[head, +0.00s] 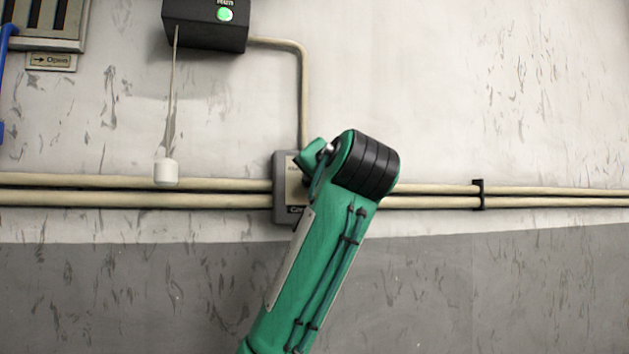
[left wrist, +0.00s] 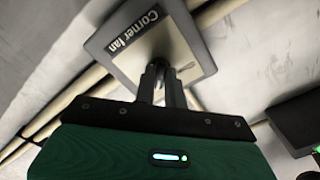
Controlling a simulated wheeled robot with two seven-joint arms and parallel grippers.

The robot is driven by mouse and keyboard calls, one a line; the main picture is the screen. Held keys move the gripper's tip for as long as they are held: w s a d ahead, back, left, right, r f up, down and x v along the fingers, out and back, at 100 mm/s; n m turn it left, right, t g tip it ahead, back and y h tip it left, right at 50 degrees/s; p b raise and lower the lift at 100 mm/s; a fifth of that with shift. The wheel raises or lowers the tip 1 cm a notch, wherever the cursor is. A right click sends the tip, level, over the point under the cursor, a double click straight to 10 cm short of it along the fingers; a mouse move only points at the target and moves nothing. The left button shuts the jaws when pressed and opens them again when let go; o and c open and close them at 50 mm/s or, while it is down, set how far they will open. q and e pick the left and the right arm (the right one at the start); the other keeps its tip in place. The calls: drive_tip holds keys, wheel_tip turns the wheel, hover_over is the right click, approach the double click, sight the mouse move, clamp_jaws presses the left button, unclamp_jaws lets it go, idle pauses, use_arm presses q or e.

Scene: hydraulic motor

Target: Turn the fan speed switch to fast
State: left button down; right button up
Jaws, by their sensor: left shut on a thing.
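The grey fan switch box (head: 282,165) is on the wall in the middle of the head view, partly covered by my green left arm. In the left wrist view the box (left wrist: 196,50) fills the upper middle, with a "Corner fan" label (left wrist: 141,35). My left gripper (left wrist: 162,70) reaches its face, and its two dark fingers are close together, shut on the switch knob. The knob is mostly hidden between the fingers, so its setting cannot be read. In the head view the fingers are hidden behind the arm. My right gripper is not in view.
Two beige pipes (head: 110,190) run along the wall past the box. A black box (head: 205,22) with a lit green button is above left, with a white pull handle (head: 166,172) hanging from a cord. The wall to the right is clear above the pipes.

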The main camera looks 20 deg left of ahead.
use_arm(q)
drive_tip(key=c, duration=1.5)
unclamp_jaws()
drive_tip(key=shift+o, duration=0.2)
drive_tip(key=shift+d, duration=0.1)
